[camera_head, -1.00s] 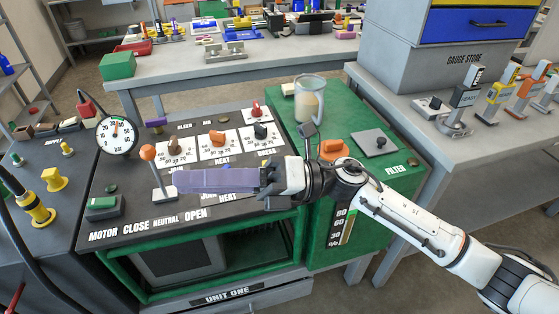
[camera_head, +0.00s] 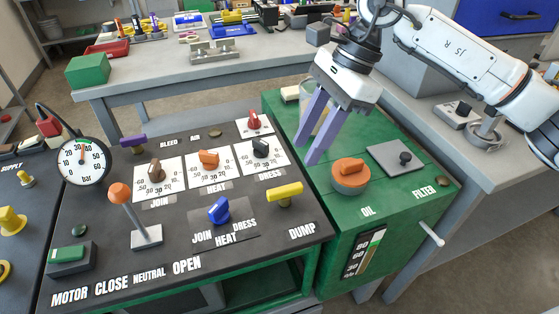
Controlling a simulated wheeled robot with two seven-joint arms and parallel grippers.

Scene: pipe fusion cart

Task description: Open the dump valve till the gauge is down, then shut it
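The dump valve is a yellow lever handle (camera_head: 284,194) behind the DUMP label on the dark panel. Its bar lies roughly left to right, tilted slightly. The round white bar gauge (camera_head: 82,161) stands at the panel's left; its orange needle points nearly straight up, near the 30. My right gripper (camera_head: 306,154) has two purple fingers spread apart with nothing between them. It hangs above the green top, behind and slightly right of the yellow handle, clear of it. My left gripper is out of view.
An orange-knobbed lever (camera_head: 121,194) stands beside the gauge. A blue selector knob (camera_head: 218,210) sits left of the dump handle, and a red knob (camera_head: 254,120) behind it. An orange oil cap (camera_head: 350,173) is close to my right fingers. A purple handle (camera_head: 132,142) is at the back left.

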